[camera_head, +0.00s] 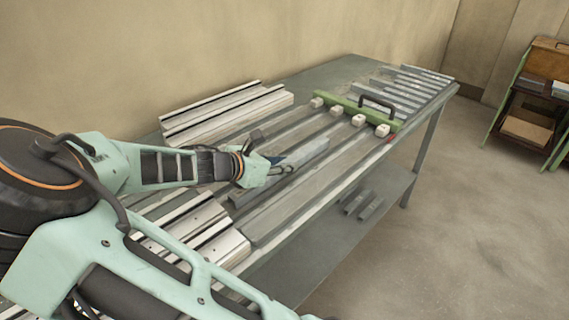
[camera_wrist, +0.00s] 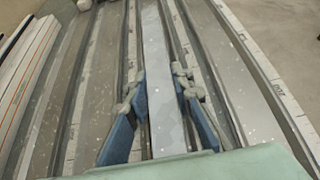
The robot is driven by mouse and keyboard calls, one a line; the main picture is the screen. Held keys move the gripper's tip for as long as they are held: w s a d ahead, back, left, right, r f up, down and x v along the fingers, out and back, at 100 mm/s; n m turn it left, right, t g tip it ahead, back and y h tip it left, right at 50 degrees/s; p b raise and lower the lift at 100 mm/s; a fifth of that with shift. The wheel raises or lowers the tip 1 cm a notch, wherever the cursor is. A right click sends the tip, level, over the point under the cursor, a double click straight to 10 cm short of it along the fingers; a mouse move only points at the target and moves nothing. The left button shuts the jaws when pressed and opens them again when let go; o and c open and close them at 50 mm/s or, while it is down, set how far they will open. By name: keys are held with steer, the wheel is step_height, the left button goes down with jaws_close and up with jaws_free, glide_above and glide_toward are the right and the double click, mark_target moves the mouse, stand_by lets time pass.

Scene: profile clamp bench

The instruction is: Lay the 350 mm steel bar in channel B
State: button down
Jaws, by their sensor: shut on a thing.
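My gripper (camera_head: 268,168) is over the middle of the bench. It is shut on a flat grey steel bar (camera_head: 308,151). In the wrist view the bar (camera_wrist: 157,45) runs lengthwise between the two blue finger pads of my gripper (camera_wrist: 160,88). The bar lies roughly parallel to the long channels (camera_head: 330,165) of the bench. I cannot tell whether it touches a channel floor or hangs just above. Channel letters are not legible, so I cannot tell which one is B. My gripper hides the bar's near part in the head view.
A green clamp beam (camera_head: 352,108) with white blocks and a black handle crosses the channels' far end. Several grey bars (camera_head: 408,90) lie beyond it. Pale slotted profiles lie at the back left (camera_head: 225,112) and front (camera_head: 205,228). More bars (camera_head: 362,203) rest on the lower shelf.

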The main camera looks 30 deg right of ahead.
steer(key=shift+s+a+f, duration=0.1)
steer(key=shift+s+f, duration=0.05)
steer(key=shift+f, duration=0.35)
steer(key=c, duration=1.7)
jaws_free()
steer(key=shift+f, duration=0.15)
steer(key=shift+r, duration=0.35)
steer(key=p+v, duration=0.2)
steer(key=v, duration=0.4)
steer(key=r+p+v, duration=0.1)
steer(key=v, duration=0.5)
steer(key=shift+p, duration=0.35)
